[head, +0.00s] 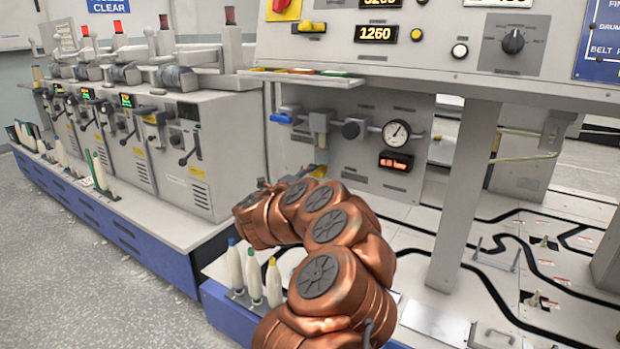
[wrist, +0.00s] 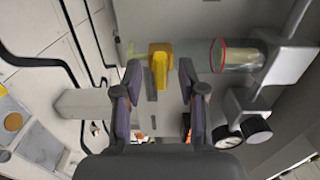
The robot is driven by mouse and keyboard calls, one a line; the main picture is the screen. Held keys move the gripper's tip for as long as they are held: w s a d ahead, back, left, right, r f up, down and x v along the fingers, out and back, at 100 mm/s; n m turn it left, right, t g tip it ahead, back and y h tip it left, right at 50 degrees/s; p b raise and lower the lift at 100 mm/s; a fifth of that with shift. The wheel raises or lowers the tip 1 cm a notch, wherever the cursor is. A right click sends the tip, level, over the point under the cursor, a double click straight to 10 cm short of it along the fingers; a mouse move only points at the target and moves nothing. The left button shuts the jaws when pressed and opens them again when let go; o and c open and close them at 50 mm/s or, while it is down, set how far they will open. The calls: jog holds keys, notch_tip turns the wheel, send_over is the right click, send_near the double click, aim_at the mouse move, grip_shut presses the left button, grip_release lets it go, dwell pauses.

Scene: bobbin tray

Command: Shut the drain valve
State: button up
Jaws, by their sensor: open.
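The drain valve appears to be the yellow handle (wrist: 159,62) in the wrist view, in line with a clear bowl (wrist: 236,56) that has a red ring. In the head view a small yellow part (head: 319,171) shows below the grey filter unit on the panel, just behind my arm. My gripper (wrist: 160,72) is open and empty in the wrist view. The yellow handle shows between its two fingertips, seemingly a little beyond them. I cannot tell any contact. In the head view my copper arm hides most of the gripper.
A round gauge (head: 396,132) and a blue handle (head: 281,118) are on the same panel, close to the filter unit. A grey post (head: 464,195) stands to the right. Several bobbins (head: 254,275) stand at the front left of my arm. A shelf overhangs the panel.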

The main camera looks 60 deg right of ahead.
jog(key=shift+a, duration=0.1)
jog(key=a, duration=1.2)
jog(key=shift+s, duration=0.25)
jog(key=shift+d, duration=0.1)
